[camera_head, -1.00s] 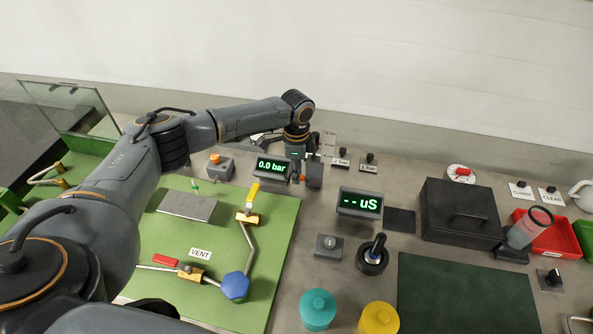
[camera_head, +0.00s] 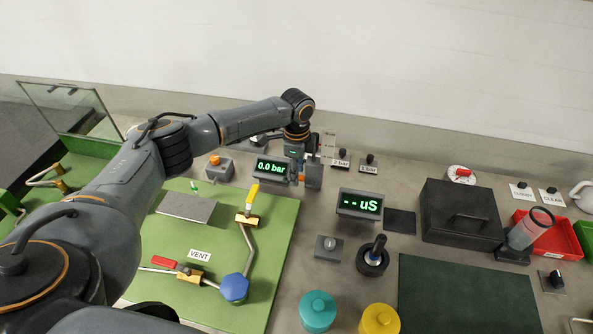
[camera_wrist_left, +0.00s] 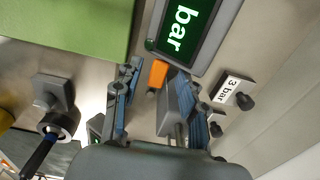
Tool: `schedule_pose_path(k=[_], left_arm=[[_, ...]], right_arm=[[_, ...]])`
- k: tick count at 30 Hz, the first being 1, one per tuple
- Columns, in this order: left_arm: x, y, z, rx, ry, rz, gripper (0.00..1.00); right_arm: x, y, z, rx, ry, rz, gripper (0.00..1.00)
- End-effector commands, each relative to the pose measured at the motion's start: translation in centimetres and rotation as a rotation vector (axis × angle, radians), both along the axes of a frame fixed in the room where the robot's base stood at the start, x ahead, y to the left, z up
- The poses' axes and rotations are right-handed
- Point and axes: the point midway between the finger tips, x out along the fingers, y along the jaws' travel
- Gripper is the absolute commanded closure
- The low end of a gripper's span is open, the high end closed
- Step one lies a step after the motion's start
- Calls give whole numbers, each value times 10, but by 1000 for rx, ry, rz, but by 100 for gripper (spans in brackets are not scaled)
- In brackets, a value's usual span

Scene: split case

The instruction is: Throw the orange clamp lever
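The orange clamp lever (camera_wrist_left: 158,74) shows in the left wrist view beside a grey block (camera_wrist_left: 172,104), just below the pressure display. In the head view only a small orange part (camera_head: 300,171) shows, right of the display and largely hidden by my left gripper. My left gripper (camera_head: 308,176) points down there. In the left wrist view its two fingers (camera_wrist_left: 160,88) are spread apart, with the lever and the grey block between them. I cannot tell whether a finger touches the lever. My right gripper is out of view.
The pressure display (camera_head: 272,169), reading 0.0 bar, stands close left of my gripper. Small knobs labelled 2 bar (camera_head: 341,158) and 3 bar (camera_wrist_left: 233,88) stand close by. The green board (camera_head: 268,225) with valves lies in front; a uS display (camera_head: 359,204) stands to the right.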

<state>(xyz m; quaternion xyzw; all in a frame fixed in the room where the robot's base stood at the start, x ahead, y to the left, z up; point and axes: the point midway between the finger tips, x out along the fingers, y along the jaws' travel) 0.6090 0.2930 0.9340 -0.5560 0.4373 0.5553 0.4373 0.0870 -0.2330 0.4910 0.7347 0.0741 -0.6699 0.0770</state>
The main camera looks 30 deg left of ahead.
Motion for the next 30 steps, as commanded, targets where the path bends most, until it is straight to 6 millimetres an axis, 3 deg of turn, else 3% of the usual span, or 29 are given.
schedule_pose_path(k=[7,11,24,30], left_arm=[[0,0,1,0,0,1,58],[0,0,12,0,0,2,58],[1,0,99,-1,-2,1,58],[0,0,117,0,1,0,58]], right_arm=[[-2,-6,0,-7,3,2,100],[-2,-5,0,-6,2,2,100],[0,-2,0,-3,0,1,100],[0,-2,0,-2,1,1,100]])
